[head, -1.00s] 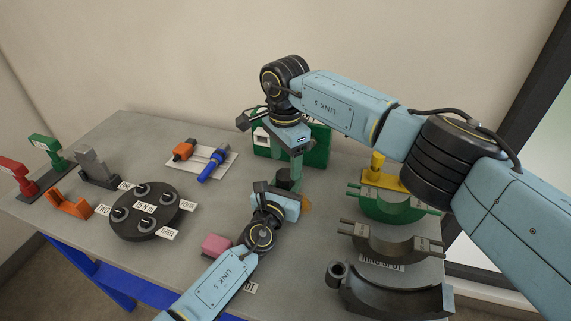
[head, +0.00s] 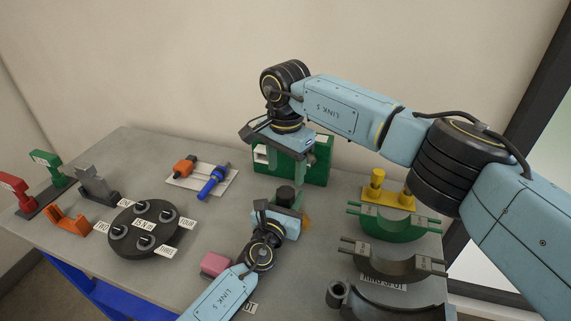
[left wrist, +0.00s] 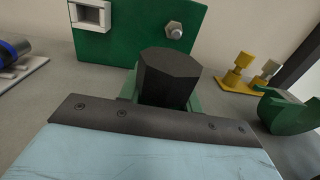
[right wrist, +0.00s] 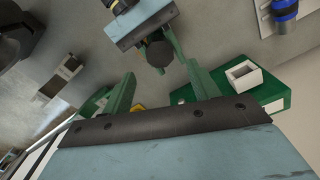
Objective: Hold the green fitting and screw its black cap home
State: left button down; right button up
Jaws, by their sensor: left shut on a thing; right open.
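The black cap (head: 286,194) is a dark hexagonal piece. It shows upright in the left wrist view (left wrist: 168,78) and end-on in the right wrist view (right wrist: 159,52). My left gripper (head: 283,208) is shut on the green fitting below the cap; the fitting is mostly hidden by the fingers and cap. My right gripper (head: 290,172) points down above the cap. It is open and empty, its green fingers apart with the cap lying between them in the right wrist view. How far the cap is screwed down cannot be told.
A green board (head: 318,160) with a white socket stands behind the cap. A yellow piece (head: 377,185) and green half-ring saddle (head: 392,224) are at right. A black round dial (head: 143,228) and a pink block (head: 215,264) lie to the left.

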aim_at(285, 192)
notch_tip(285, 192, down, 7)
jog(key=shift+f, duration=0.2)
jog(key=shift+c, duration=0.4)
jog(key=c, duration=0.9)
jog(key=shift+m, duration=1.7)
jog(key=o, duration=1.1)
jog(key=shift+c, duration=0.2)
jog(key=shift+r, duration=2.3)
